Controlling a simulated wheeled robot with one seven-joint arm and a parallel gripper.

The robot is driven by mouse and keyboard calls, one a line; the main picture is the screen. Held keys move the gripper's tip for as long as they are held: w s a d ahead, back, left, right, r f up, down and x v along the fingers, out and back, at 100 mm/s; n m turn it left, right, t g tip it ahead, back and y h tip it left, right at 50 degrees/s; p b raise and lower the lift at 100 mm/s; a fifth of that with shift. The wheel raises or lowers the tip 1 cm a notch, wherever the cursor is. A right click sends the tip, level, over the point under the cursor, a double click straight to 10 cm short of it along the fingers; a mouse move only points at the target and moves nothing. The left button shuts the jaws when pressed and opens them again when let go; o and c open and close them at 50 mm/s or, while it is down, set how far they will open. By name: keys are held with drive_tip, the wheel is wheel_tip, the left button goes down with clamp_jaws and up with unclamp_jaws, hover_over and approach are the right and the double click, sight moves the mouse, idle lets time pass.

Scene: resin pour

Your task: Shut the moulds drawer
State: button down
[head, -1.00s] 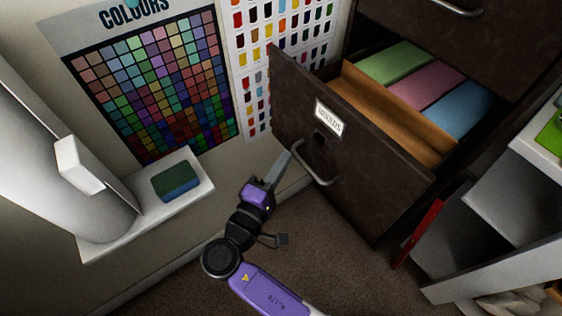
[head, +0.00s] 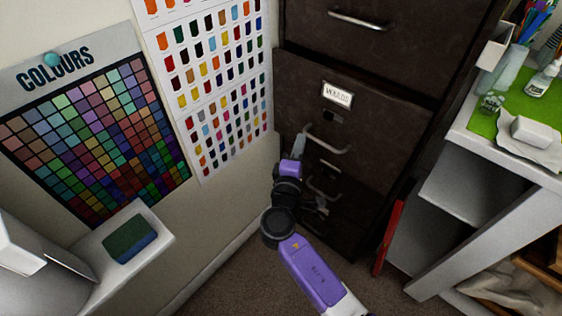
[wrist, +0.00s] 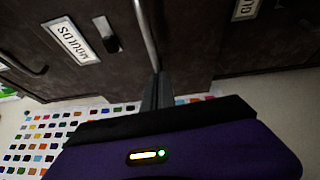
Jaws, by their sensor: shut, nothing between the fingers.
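The moulds drawer (head: 380,125) is a dark brown cabinet drawer with a white label and a curved metal handle (head: 328,138). Its front sits against the cabinet and no inside shows; I cannot tell if a thin gap is left. My gripper (head: 299,146) is shut and empty, at the left end of the handle and close to the drawer front. In the wrist view the shut fingers (wrist: 156,92) point at the drawer front beside the handle bar (wrist: 147,35). The label (wrist: 71,41) shows there too. Whether the fingers touch is unclear.
Another drawer (head: 390,40) above is shut. A white shelf unit (head: 465,185) with a green mat (head: 485,130) stands at the right, a red object (head: 390,237) beside it. A white ledge with a sponge (head: 130,239) is at the left. Carpet lies below.

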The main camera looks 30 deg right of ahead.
sight(313, 137)
drive_tip(key=d, duration=0.1)
drive_tip(key=w+d, duration=0.1)
drive_tip(key=d, duration=0.1)
drive_tip(key=d+b, duration=0.1)
drive_tip(key=d, duration=0.1)
drive_tip(key=shift+w+d, duration=0.2)
drive_tip(key=shift+w, duration=0.15)
drive_tip(key=shift+d, duration=0.25)
